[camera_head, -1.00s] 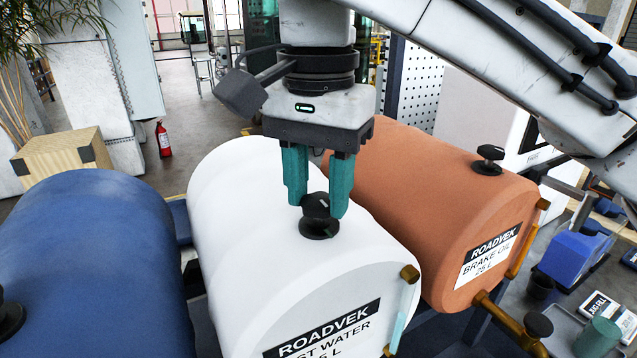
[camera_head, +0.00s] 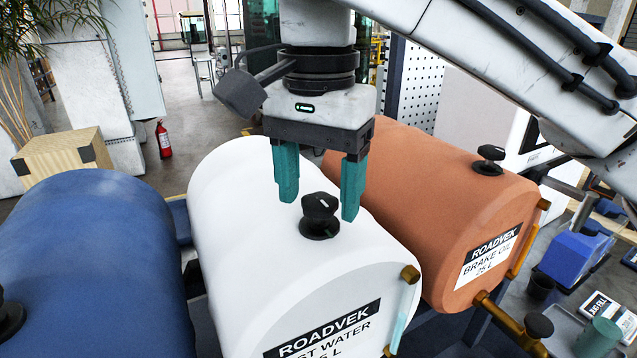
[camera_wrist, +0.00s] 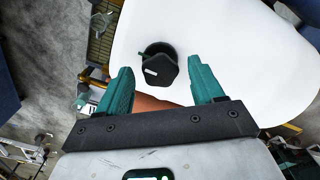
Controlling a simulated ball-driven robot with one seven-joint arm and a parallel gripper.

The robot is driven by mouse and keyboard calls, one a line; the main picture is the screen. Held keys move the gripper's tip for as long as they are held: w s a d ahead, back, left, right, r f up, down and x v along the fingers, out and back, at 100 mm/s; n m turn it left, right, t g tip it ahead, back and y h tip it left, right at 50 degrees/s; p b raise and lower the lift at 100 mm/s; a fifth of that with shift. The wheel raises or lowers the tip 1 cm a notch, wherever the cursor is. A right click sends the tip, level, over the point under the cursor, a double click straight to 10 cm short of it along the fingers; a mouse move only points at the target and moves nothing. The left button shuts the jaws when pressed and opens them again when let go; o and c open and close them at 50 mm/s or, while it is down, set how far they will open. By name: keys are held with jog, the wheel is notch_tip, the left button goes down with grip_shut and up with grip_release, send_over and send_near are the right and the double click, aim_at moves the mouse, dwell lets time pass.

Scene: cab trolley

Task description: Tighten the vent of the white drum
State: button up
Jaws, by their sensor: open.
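The white drum (camera_head: 250,210) lies on its side in the middle of the head view. Its black vent knob (camera_head: 320,208) sits on top, with a light mark on its cap. My gripper (camera_head: 319,208) is open above the drum, with one teal finger on each side of the knob and gaps between fingers and knob. In the wrist view, the knob (camera_wrist: 160,68) shows against the white drum (camera_wrist: 225,60), lying between and beyond the teal fingertips of my gripper (camera_wrist: 160,85). Whether the fingertips reach down to the knob's height is hard to tell.
A blue drum (camera_head: 90,260) lies to the left and an orange brake oil drum (camera_head: 420,190) to the right, each with its own black knob. A wooden crate (camera_head: 62,160) stands at the back left.

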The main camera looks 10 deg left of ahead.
aim_at(319, 199)
notch_tip(319, 199, up, 11)
jog(key=shift+f+b, duration=0.15)
jog(key=shift+b, duration=0.25)
dwell(0.4)
